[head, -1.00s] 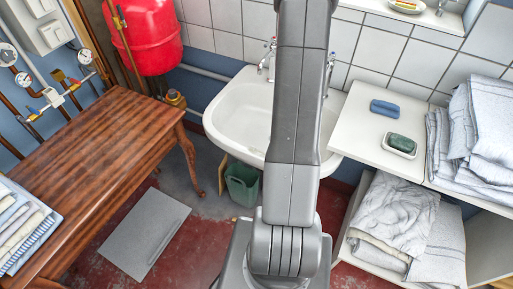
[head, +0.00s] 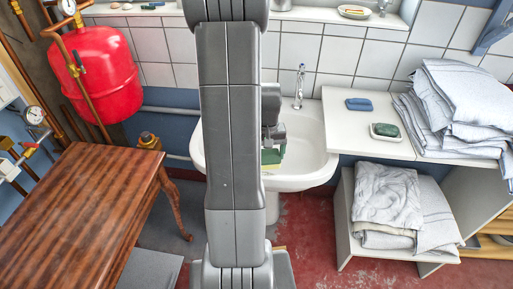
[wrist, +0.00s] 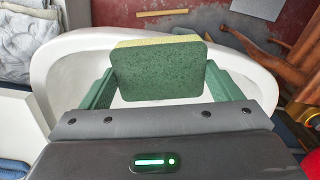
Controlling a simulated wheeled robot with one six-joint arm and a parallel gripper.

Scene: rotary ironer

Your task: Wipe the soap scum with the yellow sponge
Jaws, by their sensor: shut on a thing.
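My gripper (wrist: 160,92) is shut on the yellow sponge (wrist: 160,72). The sponge has a dark green face toward the wrist camera and a yellow strip along its far edge. In the head view the gripper (head: 271,146) is partly behind my arm and over the white sink (head: 310,160). The sink (wrist: 52,62) lies behind the sponge in the wrist view. I cannot tell whether the sponge touches the basin. I cannot make out any soap scum; my arm, gripper and sponge hide much of the basin.
A white counter (head: 345,140) right of the sink holds a blue block (head: 358,104), a green bar on a white dish (head: 386,131) and folded towels (head: 465,105). The tap (head: 299,88) rises behind the basin. A wooden table (head: 75,215) stands left, near a red tank (head: 103,75).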

